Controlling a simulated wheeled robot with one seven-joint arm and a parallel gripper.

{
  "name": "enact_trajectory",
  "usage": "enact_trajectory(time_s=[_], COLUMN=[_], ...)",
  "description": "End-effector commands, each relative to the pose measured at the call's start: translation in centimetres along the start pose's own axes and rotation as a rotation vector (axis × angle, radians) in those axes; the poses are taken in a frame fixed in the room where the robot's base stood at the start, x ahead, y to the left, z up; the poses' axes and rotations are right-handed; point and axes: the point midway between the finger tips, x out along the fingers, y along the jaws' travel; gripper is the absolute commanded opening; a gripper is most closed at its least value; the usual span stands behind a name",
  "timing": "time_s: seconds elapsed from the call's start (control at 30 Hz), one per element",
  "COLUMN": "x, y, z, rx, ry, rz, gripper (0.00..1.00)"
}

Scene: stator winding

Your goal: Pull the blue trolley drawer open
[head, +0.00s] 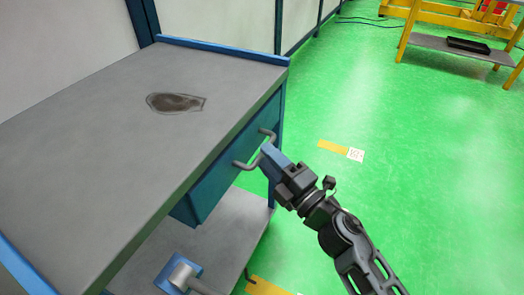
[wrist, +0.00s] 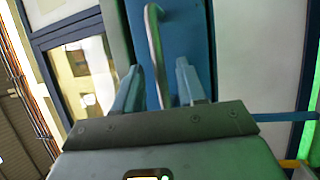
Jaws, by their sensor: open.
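The blue trolley drawer (head: 222,162) sits under the grey trolley top (head: 120,125) and looks closed. Its bent metal handle (head: 243,165) sticks out from the drawer front toward the right. My gripper (head: 267,152) is at the handle, coming from the lower right. In the wrist view, the handle (wrist: 154,45) shows as a pale bar against the blue drawer front (wrist: 185,35). The open fingers of my gripper (wrist: 159,82) stand on either side of the handle's line, with gaps visible. The view does not settle whether the fingertips reach past the bar.
A dark stain-like patch (head: 176,103) lies on the trolley top. A lower shelf (head: 215,240) holds a blue and grey item (head: 180,275). The green floor (head: 420,190) to the right is mostly clear. A yellow-framed table (head: 450,45) stands at the back right.

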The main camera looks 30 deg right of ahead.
Motion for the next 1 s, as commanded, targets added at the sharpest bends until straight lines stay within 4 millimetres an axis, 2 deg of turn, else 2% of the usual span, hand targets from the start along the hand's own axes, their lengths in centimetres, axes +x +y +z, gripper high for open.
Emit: enact_trajectory(time_s=[0.1, 0.2, 0.53, 0.93, 1.0], x=[1.5, 2.3, 2.6, 2.6, 2.6], y=[0.1, 0.1, 0.0, 0.0, 0.0], z=[0.0, 0.0, 0.0, 0.0, 0.0], rx=[0.000, 0.001, 0.002, 0.002, 0.002], ry=[0.001, 0.000, -0.001, -0.001, -0.001], rz=[0.001, 0.001, 0.000, 0.000, 0.000], gripper=[0.40, 0.40, 0.40, 0.03, 0.00])
